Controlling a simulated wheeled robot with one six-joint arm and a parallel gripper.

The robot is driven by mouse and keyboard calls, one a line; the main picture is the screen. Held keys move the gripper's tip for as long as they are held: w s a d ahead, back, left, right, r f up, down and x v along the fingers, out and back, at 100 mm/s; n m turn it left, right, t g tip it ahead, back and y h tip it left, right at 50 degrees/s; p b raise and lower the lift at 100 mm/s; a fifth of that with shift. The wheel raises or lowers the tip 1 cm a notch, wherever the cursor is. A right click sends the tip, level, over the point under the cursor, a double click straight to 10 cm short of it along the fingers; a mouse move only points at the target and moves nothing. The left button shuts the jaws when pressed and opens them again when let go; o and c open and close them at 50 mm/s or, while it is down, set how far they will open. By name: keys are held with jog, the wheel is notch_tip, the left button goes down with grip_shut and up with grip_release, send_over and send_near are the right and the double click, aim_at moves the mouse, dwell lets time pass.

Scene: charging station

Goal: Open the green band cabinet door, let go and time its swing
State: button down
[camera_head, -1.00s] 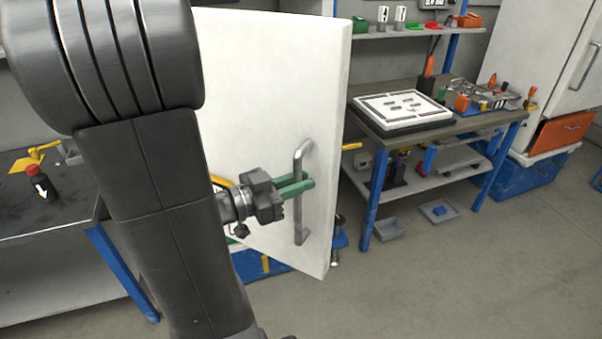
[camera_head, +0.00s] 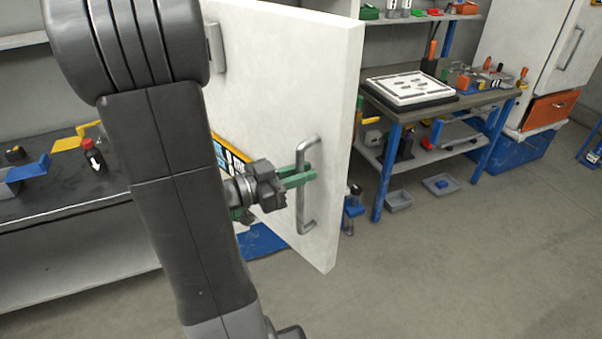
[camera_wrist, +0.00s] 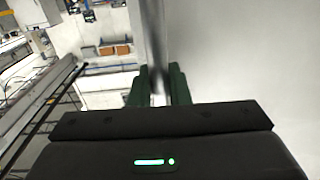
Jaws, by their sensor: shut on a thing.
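The white cabinet door (camera_head: 270,90) stands swung open in the middle of the head view, its free edge at the right. A grey metal bar handle (camera_head: 302,205) runs upright near that edge. My gripper (camera_head: 306,176) has green fingers and is shut around the middle of the handle. In the wrist view the handle (camera_wrist: 154,45) runs up from between the green fingers (camera_wrist: 157,86), with the white door face (camera_wrist: 240,60) to its right. No green band shows on the part of the door in view. My arm hides the door's left part.
A workbench (camera_head: 470,97) with a white panel (camera_head: 411,86) stands behind the door on the right. Grey bins (camera_head: 398,201) lie on the floor there. Floor (camera_head: 440,275) at front right is clear.

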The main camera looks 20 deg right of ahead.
dwell(0.3)
jog(key=c, duration=1.4)
grip_release()
jog(key=shift+a, duration=0.1)
jog(key=shift+c, duration=0.2)
